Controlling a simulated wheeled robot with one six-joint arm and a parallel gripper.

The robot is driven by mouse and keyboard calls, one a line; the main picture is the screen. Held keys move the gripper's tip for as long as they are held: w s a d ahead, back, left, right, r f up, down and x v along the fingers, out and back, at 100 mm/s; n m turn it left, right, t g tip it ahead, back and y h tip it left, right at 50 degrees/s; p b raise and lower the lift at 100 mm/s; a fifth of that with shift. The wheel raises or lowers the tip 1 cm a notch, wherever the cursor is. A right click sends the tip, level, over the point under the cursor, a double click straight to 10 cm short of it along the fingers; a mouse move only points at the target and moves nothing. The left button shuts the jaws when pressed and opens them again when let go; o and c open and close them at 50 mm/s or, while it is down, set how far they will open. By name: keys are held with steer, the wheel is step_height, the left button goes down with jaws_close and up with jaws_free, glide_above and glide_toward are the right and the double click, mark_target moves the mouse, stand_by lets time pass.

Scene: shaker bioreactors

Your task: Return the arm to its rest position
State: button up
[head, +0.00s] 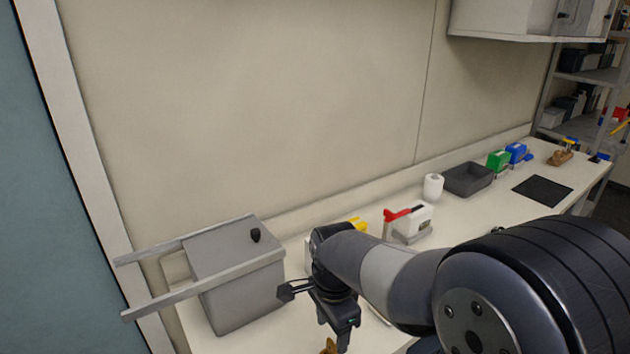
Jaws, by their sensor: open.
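My arm reaches in from the lower right of the head view. It bends down over the near part of the white bench (463,215). My gripper (316,306) hangs at its end, just right of a grey box (240,305). The gripper is open, and I see nothing held in it. My arm hides part of the bench and the things behind it.
The grey box has two rails sticking out left and a black knob. Behind my arm stand a red-and-white device (412,217), a white roll (433,187) and a dark tray (468,179). Green (497,160) and blue (516,153) boxes and a black mat (542,190) lie farther right.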

mark_target(334, 346)
step_height(334, 346, down, 9)
steer(key=shift+r, duration=0.2)
steer(key=n, duration=0.4)
steer(key=shift+n, duration=0.3)
steer(key=n, duration=0.4)
steer(key=shift+d+n+p, duration=0.1)
steer(key=shift+n+p, duration=0.2)
steer(key=shift+p, duration=0.05)
steer(key=n, duration=0.4)
steer(key=shift+d+n, duration=0.15)
steer(key=shift+n, duration=2.65)
steer(key=shift+r, duration=0.2)
